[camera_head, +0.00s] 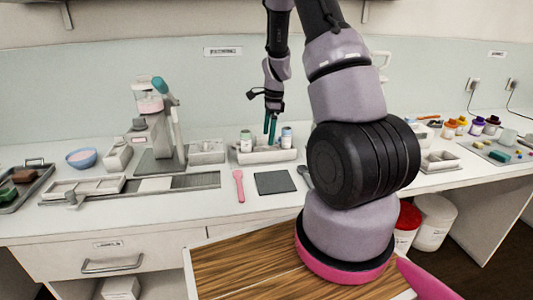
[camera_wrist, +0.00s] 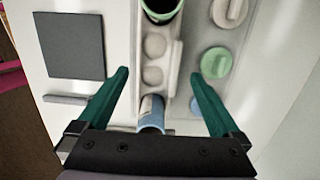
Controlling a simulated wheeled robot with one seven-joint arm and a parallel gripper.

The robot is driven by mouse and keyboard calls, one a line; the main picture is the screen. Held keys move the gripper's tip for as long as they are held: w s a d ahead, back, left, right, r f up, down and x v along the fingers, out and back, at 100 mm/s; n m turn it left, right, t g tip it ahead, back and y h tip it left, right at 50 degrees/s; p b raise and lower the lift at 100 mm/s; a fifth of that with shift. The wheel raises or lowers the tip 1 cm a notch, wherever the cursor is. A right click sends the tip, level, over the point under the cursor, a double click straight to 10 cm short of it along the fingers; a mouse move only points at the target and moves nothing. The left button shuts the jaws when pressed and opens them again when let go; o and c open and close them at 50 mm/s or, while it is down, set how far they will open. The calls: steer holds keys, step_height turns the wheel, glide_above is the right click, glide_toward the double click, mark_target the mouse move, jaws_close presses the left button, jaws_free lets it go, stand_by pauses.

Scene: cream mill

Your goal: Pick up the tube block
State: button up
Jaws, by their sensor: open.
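The tube block (camera_head: 267,155) is a pale, long block on the white counter below the back wall. A green-banded tube (camera_head: 246,142) stands at its left end and a blue tube (camera_head: 286,138) at its right end. The wrist view shows the block (camera_wrist: 154,61) from above, with two round wells between the tubes. My gripper (camera_head: 270,125) hangs over the block, pointing down, with teal fingers. In the wrist view my gripper (camera_wrist: 159,74) is open and empty, one finger on each side of the block's line. Touch with the block cannot be seen.
Green and grey round lids (camera_wrist: 216,63) (camera_wrist: 230,11) lie beside the block. A dark square mat (camera_head: 275,182) and pink spoon (camera_head: 239,187) lie in front. A pale tray (camera_head: 207,153) and a grey machine (camera_head: 155,130) stand left. Several coloured jars (camera_head: 462,125) are far right.

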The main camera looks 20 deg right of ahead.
mark_target(267, 148)
steer(key=f, duration=0.5)
steer(key=a+f, duration=0.1)
steer(key=f, duration=0.1)
steer(key=shift+s+f, duration=0.15)
steer(key=shift+s, duration=0.05)
jaws_close()
